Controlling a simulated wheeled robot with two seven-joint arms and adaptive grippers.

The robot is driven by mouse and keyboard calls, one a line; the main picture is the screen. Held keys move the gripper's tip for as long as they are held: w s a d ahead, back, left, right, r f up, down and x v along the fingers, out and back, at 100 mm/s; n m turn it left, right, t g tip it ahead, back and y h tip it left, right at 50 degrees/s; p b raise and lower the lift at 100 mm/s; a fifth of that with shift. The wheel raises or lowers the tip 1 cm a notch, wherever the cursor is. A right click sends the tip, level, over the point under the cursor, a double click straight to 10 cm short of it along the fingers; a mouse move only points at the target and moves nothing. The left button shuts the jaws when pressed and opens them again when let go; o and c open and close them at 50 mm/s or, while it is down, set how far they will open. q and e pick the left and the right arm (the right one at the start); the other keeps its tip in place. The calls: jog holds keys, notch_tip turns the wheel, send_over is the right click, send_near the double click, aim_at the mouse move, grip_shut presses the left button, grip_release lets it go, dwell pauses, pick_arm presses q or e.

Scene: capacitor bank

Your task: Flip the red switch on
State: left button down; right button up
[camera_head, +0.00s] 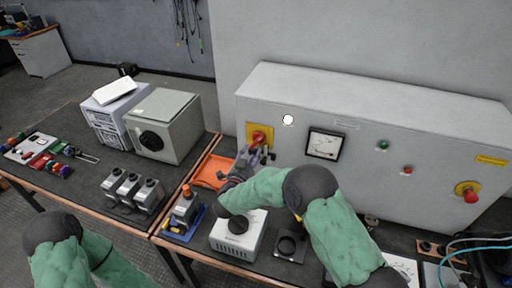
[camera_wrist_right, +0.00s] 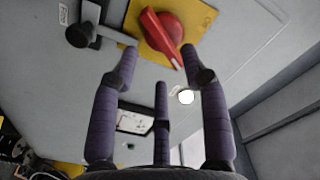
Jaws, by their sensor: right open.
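The red switch (camera_head: 257,139) is a red rotary handle on a yellow plate at the left of the grey cabinet's front. In the right wrist view the red switch (camera_wrist_right: 166,36) lies just beyond the fingertips, its handle pointing down and to the right. My right gripper (camera_head: 256,155) is in front of the switch and below its handle, partly covering it. In the right wrist view my right gripper (camera_wrist_right: 158,58) is open and empty, with purple fingers either side of the handle's tip. I cannot tell whether they touch it. My left gripper is not in view; only part of my left arm shows.
The grey cabinet (camera_head: 370,88) also carries a meter (camera_head: 324,144), small green and red buttons, and a red knob (camera_head: 469,194) at the right. An orange tray (camera_head: 211,172) and a white-grey box (camera_head: 239,238) sit on the bench below my right arm.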

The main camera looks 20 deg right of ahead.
aim_at(256, 144)
jog(key=shift+b+x, duration=0.3)
jog(key=shift+x, duration=2.25)
grip_shut()
